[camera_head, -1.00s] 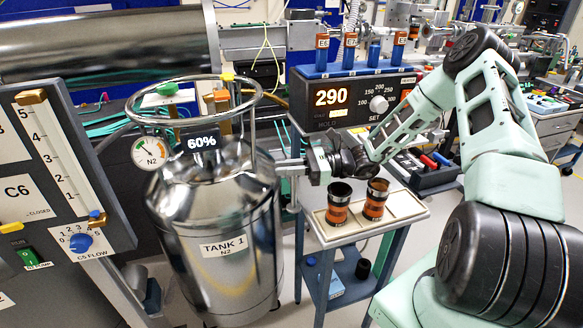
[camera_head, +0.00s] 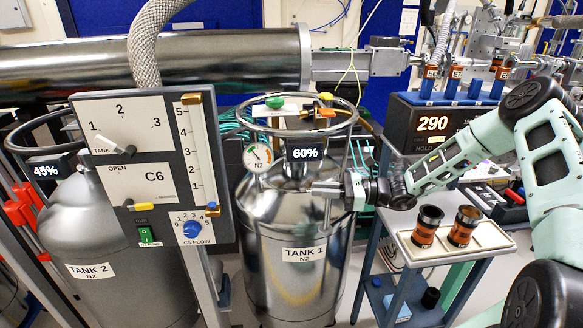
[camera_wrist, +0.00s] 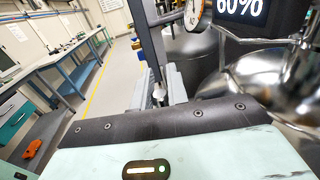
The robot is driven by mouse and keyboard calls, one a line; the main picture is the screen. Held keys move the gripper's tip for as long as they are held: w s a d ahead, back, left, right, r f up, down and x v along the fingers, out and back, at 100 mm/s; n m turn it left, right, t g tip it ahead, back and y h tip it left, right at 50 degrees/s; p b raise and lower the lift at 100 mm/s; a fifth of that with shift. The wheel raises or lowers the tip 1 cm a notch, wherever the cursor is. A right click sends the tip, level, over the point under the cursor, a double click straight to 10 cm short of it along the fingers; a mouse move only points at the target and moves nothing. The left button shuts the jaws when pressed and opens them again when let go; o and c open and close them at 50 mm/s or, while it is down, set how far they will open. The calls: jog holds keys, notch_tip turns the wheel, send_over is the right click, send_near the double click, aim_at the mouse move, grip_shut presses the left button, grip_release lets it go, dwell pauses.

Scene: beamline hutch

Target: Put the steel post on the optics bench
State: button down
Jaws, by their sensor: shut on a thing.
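My gripper (camera_head: 328,190) is in front of the right shoulder of the TANK 1 dewar in the head view. It is shut on the steel post (camera_head: 327,212), which shows as a thin, upright metal piece at the fingertips. In the wrist view the post (camera_wrist: 157,88) shows as a small pale and dark piece between the two grey fingers; much of it is hidden. A long bench (camera_wrist: 45,68) with blue legs stands at the left of the wrist view. I cannot tell whether it is the optics bench.
The TANK 1 dewar (camera_head: 290,270) is close behind my gripper. The C6 flow panel (camera_head: 140,170) and TANK 2 (camera_head: 120,275) stand left. A small cart (camera_head: 480,235) with two orange-banded black cups is right. The wrist view shows open floor (camera_wrist: 95,95) beside the bench.

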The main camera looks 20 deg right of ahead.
jog(key=s+d+f+m+t+h, duration=0.1)
jog(key=s+f+m+t+h, duration=0.9)
jog(key=h, duration=0.6)
jog(key=shift+s+f+m, duration=1.4)
jog(key=shift+s+f, duration=0.1)
jog(key=shift+f, duration=0.25)
jog(key=shift+d, duration=0.15)
